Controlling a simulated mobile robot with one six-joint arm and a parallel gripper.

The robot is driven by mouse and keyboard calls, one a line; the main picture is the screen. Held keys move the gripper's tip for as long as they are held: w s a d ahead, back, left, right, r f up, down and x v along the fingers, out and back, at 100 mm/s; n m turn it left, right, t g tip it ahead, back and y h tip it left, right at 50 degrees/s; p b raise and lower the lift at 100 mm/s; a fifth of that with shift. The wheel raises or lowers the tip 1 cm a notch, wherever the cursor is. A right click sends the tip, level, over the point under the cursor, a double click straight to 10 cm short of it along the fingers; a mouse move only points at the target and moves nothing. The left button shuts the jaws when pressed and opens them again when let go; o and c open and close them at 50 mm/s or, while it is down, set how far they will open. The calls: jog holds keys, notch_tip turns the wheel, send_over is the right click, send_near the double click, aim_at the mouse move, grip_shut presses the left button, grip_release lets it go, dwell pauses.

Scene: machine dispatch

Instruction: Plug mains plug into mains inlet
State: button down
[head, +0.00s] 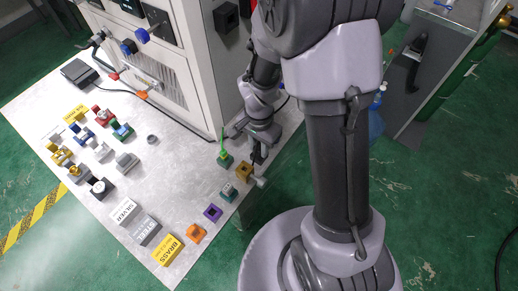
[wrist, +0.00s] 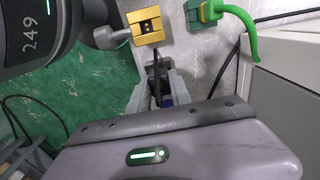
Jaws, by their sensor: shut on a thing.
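My gripper (head: 257,158) is low over the right edge of the white table, beside the cabinet's corner. In the wrist view my gripper (wrist: 158,70) is shut on a small dark piece, which I take for the mains plug (wrist: 156,62); the fingers hide most of it. A black box with a dark recess (head: 226,15) is on the cabinet's side wall, high above and apart from my gripper. It may be the mains inlet, but its details are too small to tell.
A green block with a green cable (wrist: 212,10) stands close to the right of the gold block. The cabinet (head: 190,70) rises behind the table (head: 175,175). Several coloured connectors and label blocks cover the table's left and front. Green floor lies beyond.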

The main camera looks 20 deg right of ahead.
jog(key=shift+r+p, duration=2.1)
jog(key=shift+r, duration=0.7)
notch_tip(320, 180, up, 3)
jog(key=shift+r+p, duration=0.1)
jog(key=shift+p, duration=1.1)
